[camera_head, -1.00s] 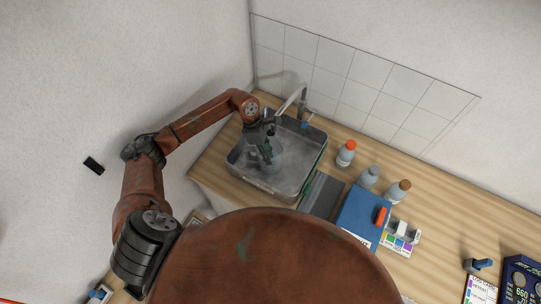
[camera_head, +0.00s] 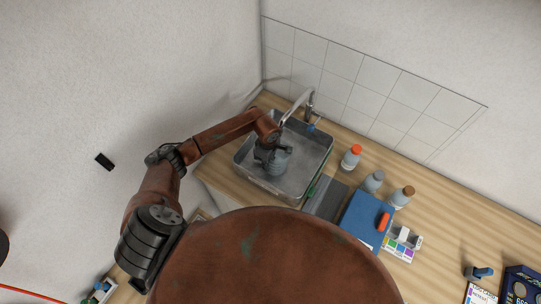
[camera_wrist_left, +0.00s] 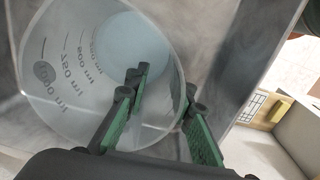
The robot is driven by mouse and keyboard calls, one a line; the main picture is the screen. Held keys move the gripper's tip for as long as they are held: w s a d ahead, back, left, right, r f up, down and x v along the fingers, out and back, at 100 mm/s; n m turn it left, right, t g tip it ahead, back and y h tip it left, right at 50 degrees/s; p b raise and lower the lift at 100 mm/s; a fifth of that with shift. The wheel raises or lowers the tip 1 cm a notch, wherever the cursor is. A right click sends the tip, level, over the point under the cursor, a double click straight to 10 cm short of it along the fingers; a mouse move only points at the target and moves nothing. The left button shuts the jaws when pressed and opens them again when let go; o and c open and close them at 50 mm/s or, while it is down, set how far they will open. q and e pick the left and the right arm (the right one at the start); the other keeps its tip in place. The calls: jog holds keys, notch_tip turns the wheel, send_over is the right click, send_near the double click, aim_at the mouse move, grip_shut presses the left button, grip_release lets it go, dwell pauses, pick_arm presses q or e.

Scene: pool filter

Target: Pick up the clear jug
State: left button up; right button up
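The clear jug (camera_head: 279,164) stands in the metal sink (camera_head: 243,158). In the left wrist view the jug (camera_wrist_left: 75,85) is seen from above, with its open mouth and volume markings facing the camera. My left gripper (camera_head: 267,158) is down at the jug, partly hiding it. In the left wrist view the gripper (camera_wrist_left: 168,110) is open, its green-padded fingers apart. One finger overlaps the jug's mouth and the other is by its right rim. I cannot tell whether either finger touches the jug. My right gripper is out of view.
The faucet (camera_head: 309,103) rises at the sink's back edge. Several bottles, one with an orange cap (camera_head: 351,157), stand right of the sink. A blue case (camera_head: 362,218) lies on the wooden counter (camera_head: 440,215). Tiled wall (camera_head: 375,85) is behind.

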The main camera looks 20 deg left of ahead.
pick_arm(q)
jog(key=shift+f, duration=0.45)
grip_shut()
dwell(0.3)
